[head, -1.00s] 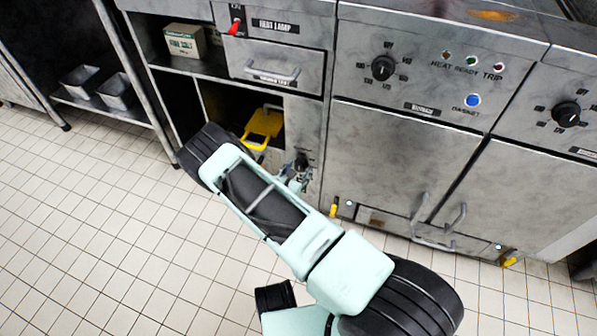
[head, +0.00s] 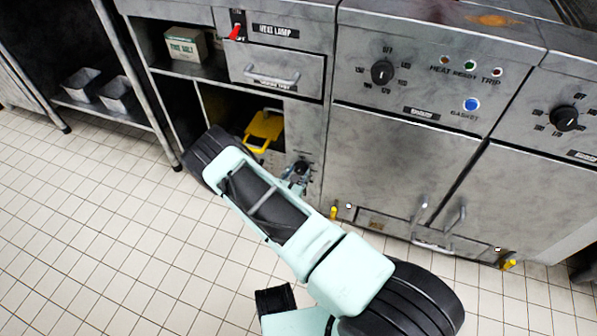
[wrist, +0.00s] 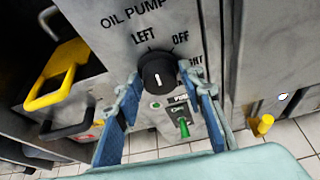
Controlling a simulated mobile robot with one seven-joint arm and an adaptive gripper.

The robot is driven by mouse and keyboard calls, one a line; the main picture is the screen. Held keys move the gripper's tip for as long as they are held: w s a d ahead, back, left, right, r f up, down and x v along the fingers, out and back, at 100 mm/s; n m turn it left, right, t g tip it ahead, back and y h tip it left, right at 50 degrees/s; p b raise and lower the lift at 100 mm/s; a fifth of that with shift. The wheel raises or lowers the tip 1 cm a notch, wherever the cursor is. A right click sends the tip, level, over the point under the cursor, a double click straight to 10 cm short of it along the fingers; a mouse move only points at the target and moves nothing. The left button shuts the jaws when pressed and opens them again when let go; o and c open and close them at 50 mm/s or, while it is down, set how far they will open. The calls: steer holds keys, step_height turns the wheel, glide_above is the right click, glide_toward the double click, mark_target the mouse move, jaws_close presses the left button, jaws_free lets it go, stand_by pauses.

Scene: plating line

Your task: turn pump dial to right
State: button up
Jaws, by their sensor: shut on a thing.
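The oil pump dial (wrist: 158,72) is a round black knob with a white mark, on a grey panel lettered OIL PUMP. LEFT, OFF and a partly hidden RIGHT are printed around it. The white mark stands nearly upright in the wrist view; I cannot tell exactly which label it lines up with. My gripper (wrist: 160,80) has one blue-backed finger on each side of the dial and is shut on it. In the head view the dial (head: 301,167) is small, and my gripper (head: 296,182) is at it, partly hidden by my arm.
A green toggle switch (wrist: 183,127) sits just below the dial, between the fingers. A yellow handle (wrist: 58,75) and a black one (wrist: 68,129) stick out at the left. A yellow valve handle (wrist: 265,124) is low at the right. Tiled floor is clear in front.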

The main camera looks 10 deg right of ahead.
steer(key=shift+d+r+m+p, duration=0.1)
steer(key=shift+r+m+p, duration=0.05)
steer(key=shift+m+p, duration=0.3)
steer(key=shift+c, duration=0.9)
steer(key=shift+d+m+t+y+p, duration=0.1)
steer(key=shift+m+t+y+p, duration=0.6)
steer(key=shift+m+y+p, duration=0.4)
steer(key=m+t, duration=0.1)
steer(key=m, duration=0.1)
steer(key=m+t+y, duration=0.1)
steer(key=m, duration=0.2)
steer(key=shift+d+f, duration=0.2)
steer(key=m+t, duration=0.1)
steer(key=m, duration=0.1)
steer(key=m+t+b, duration=0.1)
steer(key=m, duration=0.2)
steer(key=shift+f+y, duration=0.2)
steer(key=shift+y, duration=0.1)
steer(key=shift+w+m+t+b, duration=0.1)
steer(key=shift+m+t+b, duration=0.35)
steer(key=shift+m+t, duration=0.25)
steer(key=shift+r+m, duration=0.15)
steer(key=shift+m, duration=0.1)
steer(key=o, duration=1.1)
steer(key=shift+o, duration=0.2)
